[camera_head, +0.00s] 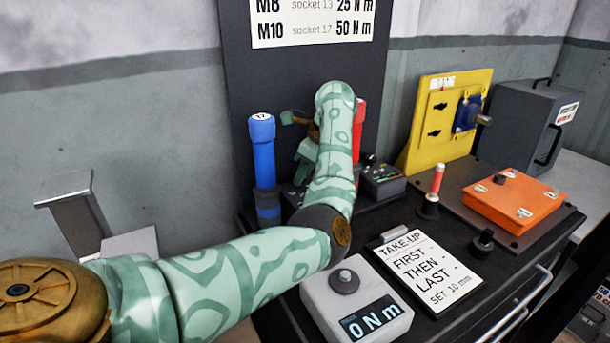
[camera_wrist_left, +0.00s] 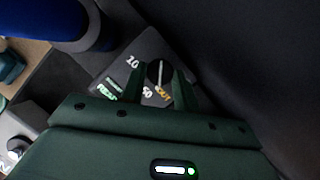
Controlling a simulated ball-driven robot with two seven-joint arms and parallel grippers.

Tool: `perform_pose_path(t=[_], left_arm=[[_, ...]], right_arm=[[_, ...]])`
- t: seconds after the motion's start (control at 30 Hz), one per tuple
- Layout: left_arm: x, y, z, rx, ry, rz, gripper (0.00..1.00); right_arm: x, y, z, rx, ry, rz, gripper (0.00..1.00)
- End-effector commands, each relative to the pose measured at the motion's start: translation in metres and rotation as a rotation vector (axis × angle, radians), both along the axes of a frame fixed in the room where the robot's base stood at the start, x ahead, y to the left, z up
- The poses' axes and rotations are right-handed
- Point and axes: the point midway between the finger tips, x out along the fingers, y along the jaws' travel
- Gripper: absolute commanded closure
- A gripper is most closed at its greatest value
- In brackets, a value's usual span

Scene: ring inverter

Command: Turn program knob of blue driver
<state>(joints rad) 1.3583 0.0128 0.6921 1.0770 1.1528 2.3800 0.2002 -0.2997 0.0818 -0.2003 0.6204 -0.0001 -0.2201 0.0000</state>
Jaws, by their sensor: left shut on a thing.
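The blue driver (camera_head: 263,160) stands upright at the left of the dark back panel in the head view. Its blue body (camera_wrist_left: 62,22) fills the upper left of the left wrist view. A dark box beside it carries a round program knob (camera_wrist_left: 160,72) with a pale pointer line. Marks "10", "50" and "OUT" show around the knob. My left gripper (camera_wrist_left: 157,82) has one finger on each side of the knob and is shut on it. In the head view my left gripper (camera_head: 304,165) is beside the blue driver, partly covered by my arm, and the knob is hidden.
A red driver (camera_head: 359,118) and its dark box (camera_head: 382,181) stand just right of my arm. In front are a torque display (camera_head: 357,305) reading "0 N m" and a clipboard (camera_head: 424,266). Farther right are a red-handled lever (camera_head: 437,180), an orange box (camera_head: 515,200) and a yellow panel (camera_head: 428,105).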

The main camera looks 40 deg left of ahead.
Motion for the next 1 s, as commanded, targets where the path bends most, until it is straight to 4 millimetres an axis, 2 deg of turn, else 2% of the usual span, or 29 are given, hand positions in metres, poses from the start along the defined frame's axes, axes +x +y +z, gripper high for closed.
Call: perform_pose_path(t=[0.43, 1.0], left_arm=[[0.0027, 0.0007, -0.0009, -0.002, -0.001, 0.240, 0.92], [0.0027, 0.0007, 0.0001, -0.003, -0.002, 0.281, 0.92]], right_arm=[[-0.0060, 0.0000, -0.0116, 0.000, 0.015, -0.001, 0.64], [-0.0068, 0.0024, -0.0127, 0.003, 0.016, -0.002, 0.64]])
